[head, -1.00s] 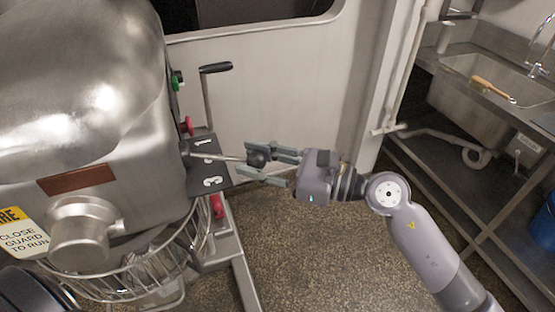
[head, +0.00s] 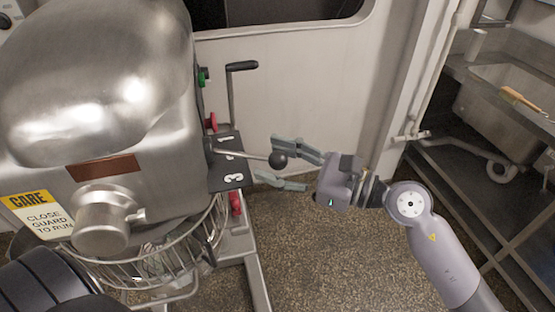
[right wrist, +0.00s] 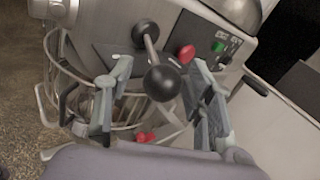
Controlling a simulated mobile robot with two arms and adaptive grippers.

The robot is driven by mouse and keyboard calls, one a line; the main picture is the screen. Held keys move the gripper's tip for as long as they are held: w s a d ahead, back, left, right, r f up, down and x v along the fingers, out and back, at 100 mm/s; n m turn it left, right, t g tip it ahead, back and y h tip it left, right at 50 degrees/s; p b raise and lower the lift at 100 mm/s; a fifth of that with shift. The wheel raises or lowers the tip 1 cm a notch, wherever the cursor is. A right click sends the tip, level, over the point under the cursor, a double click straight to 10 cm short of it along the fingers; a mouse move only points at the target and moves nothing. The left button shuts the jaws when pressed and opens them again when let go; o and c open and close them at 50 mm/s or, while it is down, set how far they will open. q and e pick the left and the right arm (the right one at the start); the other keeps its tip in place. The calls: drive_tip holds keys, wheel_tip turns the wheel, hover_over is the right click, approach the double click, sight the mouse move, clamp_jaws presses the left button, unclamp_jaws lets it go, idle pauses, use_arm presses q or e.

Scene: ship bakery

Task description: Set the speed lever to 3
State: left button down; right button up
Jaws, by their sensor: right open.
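The speed lever (head: 245,155) is a metal rod with a black ball knob (head: 278,160), sticking out from the right side of the steel mixer. Its dark number plate (head: 229,143) shows a 1 above the rod and a 3 below it. The rod crosses between these two numbers. My right gripper (head: 267,159) is open, with one finger above the knob and one below it. In the right wrist view the knob (right wrist: 162,83) sits between the spread fingers, with gaps on both sides. My left gripper is not in view.
The mixer (head: 100,80) fills the left, with a wire guard (head: 160,250) below. A red button (head: 211,122), a green button (head: 204,75) and a black-handled crank (head: 241,66) are near the lever. A sink bench (head: 490,90) stands at right; floor between is clear.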

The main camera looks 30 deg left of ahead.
drive_tip(key=d, duration=1.2)
drive_tip(key=shift+w, duration=0.3)
